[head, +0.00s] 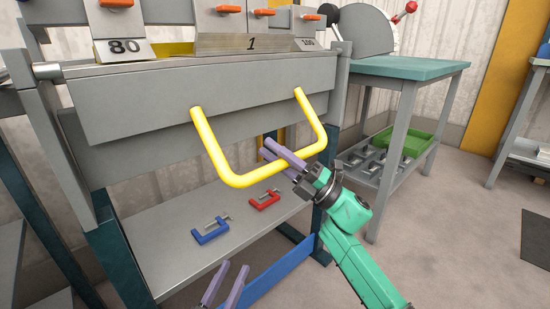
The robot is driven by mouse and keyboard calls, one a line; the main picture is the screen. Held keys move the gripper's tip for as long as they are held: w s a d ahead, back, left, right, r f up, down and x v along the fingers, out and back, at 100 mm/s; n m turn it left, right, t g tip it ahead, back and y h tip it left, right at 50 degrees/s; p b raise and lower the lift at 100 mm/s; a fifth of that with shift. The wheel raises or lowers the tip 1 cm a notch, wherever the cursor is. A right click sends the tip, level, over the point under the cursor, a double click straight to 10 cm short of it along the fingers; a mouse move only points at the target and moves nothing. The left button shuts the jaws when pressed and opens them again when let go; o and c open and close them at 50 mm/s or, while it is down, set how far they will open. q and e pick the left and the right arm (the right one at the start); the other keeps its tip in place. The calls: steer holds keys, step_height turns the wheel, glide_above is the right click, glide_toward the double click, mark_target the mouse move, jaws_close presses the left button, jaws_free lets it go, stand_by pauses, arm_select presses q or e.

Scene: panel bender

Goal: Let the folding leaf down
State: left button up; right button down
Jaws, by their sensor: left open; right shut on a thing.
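The folding leaf (140,101) is the long grey plate across the front of the panel bender. Its broad face points toward me and it looks steeply hanging, though its exact angle is hard to tell. A yellow U-shaped handle (212,144) sticks out and down from the leaf. My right gripper (276,153) is shut on the handle's crossbar, near its right end. My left gripper (226,287) is open and empty at the bottom edge of the view, below and apart from the handle.
A lower shelf (150,241) holds a blue clamp (211,231) and a red clamp (265,200). Numbered blocks (250,43) sit above the leaf. A teal-topped table (410,67) stands at the right, with a green tray (403,142) below.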

arm_select(q)
steer(key=shift+r, duration=0.15)
arm_select(e)
steer(key=shift+w+d, duration=0.1)
steer(key=c, duration=0.9)
jaws_free()
steer(key=shift+o, duration=1.2)
steer(key=shift+w+f, duration=0.1)
arm_select(q)
steer(key=shift+w, duration=0.1)
steer(key=s+f+g+p, duration=0.1)
steer(key=s+f+g, duration=0.2)
steer(key=f, duration=0.6)
steer(key=s+d+f+n+g+y+p, duration=0.1)
steer(key=s+f+g, duration=0.2)
steer(key=s+f, duration=0.4)
step_height(320, 180, down, 2)
steer(key=shift+s+f, duration=0.15)
steer(key=shift+s, duration=0.25)
arm_select(e)
steer(key=v, duration=1.4)
steer(key=shift+s, duration=0.2)
